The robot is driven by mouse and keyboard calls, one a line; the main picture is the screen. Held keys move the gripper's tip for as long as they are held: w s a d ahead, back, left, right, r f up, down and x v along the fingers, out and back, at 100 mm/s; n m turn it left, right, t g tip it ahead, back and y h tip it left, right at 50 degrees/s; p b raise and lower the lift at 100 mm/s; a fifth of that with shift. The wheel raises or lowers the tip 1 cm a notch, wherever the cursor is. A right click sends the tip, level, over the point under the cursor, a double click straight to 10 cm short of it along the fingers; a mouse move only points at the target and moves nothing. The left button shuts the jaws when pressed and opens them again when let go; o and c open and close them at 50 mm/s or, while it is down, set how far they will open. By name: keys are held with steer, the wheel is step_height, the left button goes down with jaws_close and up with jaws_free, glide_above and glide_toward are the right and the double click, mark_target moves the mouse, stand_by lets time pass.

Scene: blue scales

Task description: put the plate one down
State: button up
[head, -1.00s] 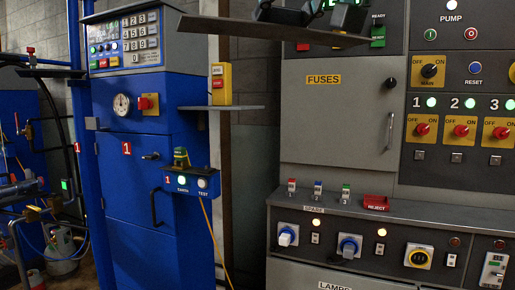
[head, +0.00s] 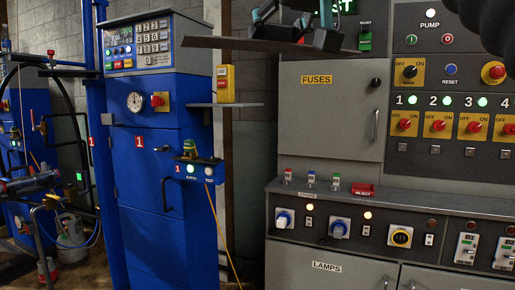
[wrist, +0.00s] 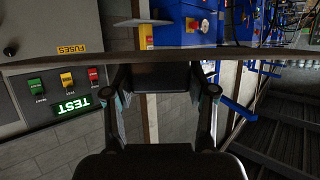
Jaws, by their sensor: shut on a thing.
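The plate (head: 235,44) is a thin, dark, flat piece seen nearly edge-on at the top of the head view. My gripper (head: 308,38) is shut on it near its right end, with the plate held in the air. In the wrist view the plate (wrist: 255,53) is a thin dark strip crossing the whole width, and my gripper (wrist: 163,78) has its two fingers at its near edge. The exact contact is hidden. The blue scale cabinet marked 1 (head: 145,185) stands at the left of the head view, below and beyond the plate.
A grey fuses cabinet (head: 330,120) and a control bench (head: 420,200) with switches fill the right. A red reject tray (head: 363,190) lies on the bench ledge.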

steer(key=w+f+m+h, duration=0.2)
steer(key=w+f, duration=2.6)
steer(key=w, duration=0.2)
steer(key=w+d+f+m+h, duration=0.1)
steer(key=w+d+f, duration=0.15)
steer(key=f, duration=0.95)
steer(key=w+d+f+h, duration=0.1)
steer(key=w+d+f, duration=0.15)
steer(key=f, duration=0.95)
steer(key=s+d+f, duration=0.2)
steer(key=s+f, duration=0.1)
steer(key=f, duration=0.7)
steer(key=s+d+f, duration=0.3)
steer(key=f, duration=0.8)
steer(key=shift+f+m+t+h, duration=0.3)
steer(key=shift+m+t, duration=0.1)
steer(key=s+d+f, duration=0.1)
steer(key=s+f, duration=0.1)
steer(key=s, duration=0.1)
steer(key=s+f, duration=0.2)
steer(key=f, duration=0.1)
steer(key=s+d+f, duration=0.1)
steer(key=s+f, duration=0.2)
steer(key=shift+s+d+f, duration=0.2)
steer(key=shift+s+d, duration=0.1)
steer(key=shift+d, duration=0.05)
steer(key=shift+s+f, duration=0.15)
steer(key=shift+s, duration=0.15)
